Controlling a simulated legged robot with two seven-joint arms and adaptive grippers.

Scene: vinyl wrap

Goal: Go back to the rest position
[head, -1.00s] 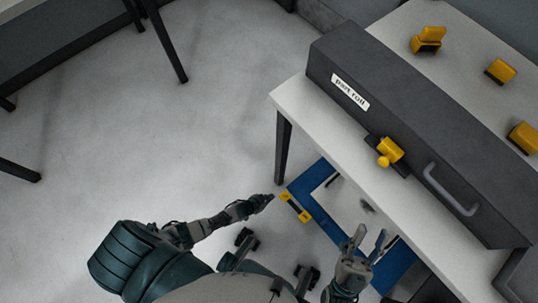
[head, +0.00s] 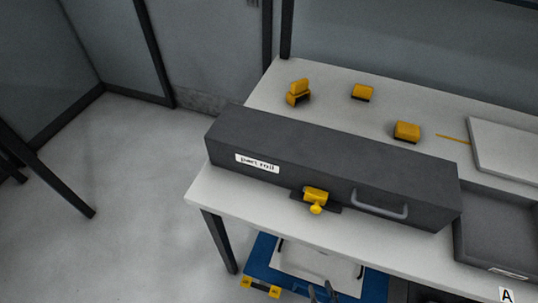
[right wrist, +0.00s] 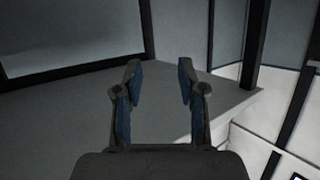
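My right gripper (right wrist: 160,85) is open and empty in the right wrist view, its two blue-padded fingers apart with grey floor and wall panels beyond. In the head view only its fingertips (head: 324,292) show, at the bottom edge in front of a blue-framed piece under the table. My left gripper is out of view. A long dark grey box (head: 330,170) labelled "part roll" lies closed on the white table (head: 225,190). A yellow latch (head: 315,197) and a grey handle (head: 380,205) are on its front. No gripper touches it.
Yellow blocks (head: 298,92), (head: 362,92) and (head: 407,131) lie on the table behind the box. A dark tray (head: 495,235) and a white panel (head: 510,150) are at the right. A blue frame (head: 262,255) with yellow ends stands below the table. Open floor (head: 120,200) is at the left.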

